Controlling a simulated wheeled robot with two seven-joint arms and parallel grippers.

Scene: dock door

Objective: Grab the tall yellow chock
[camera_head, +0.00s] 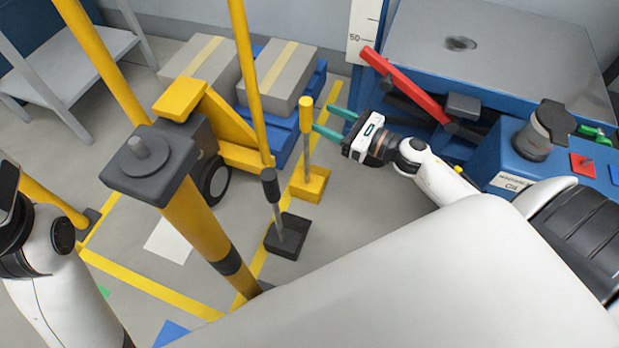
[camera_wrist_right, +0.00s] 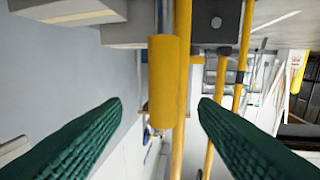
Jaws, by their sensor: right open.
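The tall yellow chock has a yellow grip (camera_head: 306,115) on a thin grey post that rises from a yellow base (camera_head: 312,182) on the floor. It stands upright. My right gripper (camera_head: 321,117) is open, its green fingers pointing left, with the tips just right of the yellow grip. In the right wrist view the yellow grip (camera_wrist_right: 163,85) lies between the two green fingers, with a gap on each side. I cannot tell how deep it sits. My left arm shows at the left edge of the head view, but its gripper does not show.
A shorter dark chock (camera_head: 285,237) stands in front of the yellow one. A yellow post with a dark cap (camera_head: 148,160) and a yellow pallet truck (camera_head: 230,145) are left. A blue bench with a red bar (camera_head: 405,85) stands at the right. Grey boxes (camera_head: 277,77) are behind.

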